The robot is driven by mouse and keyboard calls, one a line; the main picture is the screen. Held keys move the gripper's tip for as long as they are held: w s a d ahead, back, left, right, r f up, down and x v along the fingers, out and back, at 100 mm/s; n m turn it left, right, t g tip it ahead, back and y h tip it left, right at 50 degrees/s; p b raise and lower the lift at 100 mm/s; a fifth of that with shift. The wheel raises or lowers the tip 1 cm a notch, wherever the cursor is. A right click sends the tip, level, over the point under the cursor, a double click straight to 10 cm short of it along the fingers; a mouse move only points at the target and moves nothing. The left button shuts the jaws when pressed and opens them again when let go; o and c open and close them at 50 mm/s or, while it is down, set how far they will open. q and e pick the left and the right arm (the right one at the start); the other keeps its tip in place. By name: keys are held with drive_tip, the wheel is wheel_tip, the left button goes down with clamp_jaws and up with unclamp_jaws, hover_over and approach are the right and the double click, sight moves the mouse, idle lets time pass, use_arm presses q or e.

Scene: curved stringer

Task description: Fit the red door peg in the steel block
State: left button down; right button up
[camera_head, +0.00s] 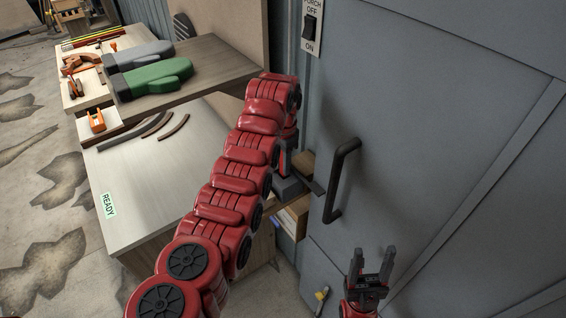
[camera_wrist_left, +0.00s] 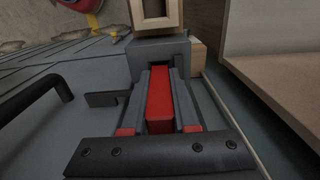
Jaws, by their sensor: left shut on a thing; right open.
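The red door peg (camera_wrist_left: 160,98) lies between the two grey fingers of my left gripper (camera_wrist_left: 160,85) in the left wrist view. The gripper is shut on it. The steel block (camera_wrist_left: 150,48) is straight ahead of the fingers, and the peg's far end is at its dark opening. I cannot tell how deep the peg sits. In the head view the block (camera_head: 288,188) shows low beside the door, below my left gripper (camera_head: 285,172), which my red arm partly hides. My right gripper (camera_head: 373,262) is open and empty in front of the grey door.
The grey door (camera_head: 440,130) has a black handle (camera_head: 343,180) close to the right of the block. A wooden shelf (camera_head: 293,215) lies below the block.

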use_arm(q)
drive_tip(key=shift+f, duration=0.4)
drive_tip(key=c, duration=0.6)
unclamp_jaws()
drive_tip(key=shift+r+b, duration=0.25)
drive_tip(key=shift+b, duration=0.1)
wheel_tip(320, 180, up, 6)
drive_tip(key=shift+r+b, duration=0.1)
drive_tip(key=shift+b, duration=0.65)
drive_tip(key=shift+r, duration=0.3)
wheel_tip(320, 180, up, 10)
drive_tip(key=p, duration=0.8)
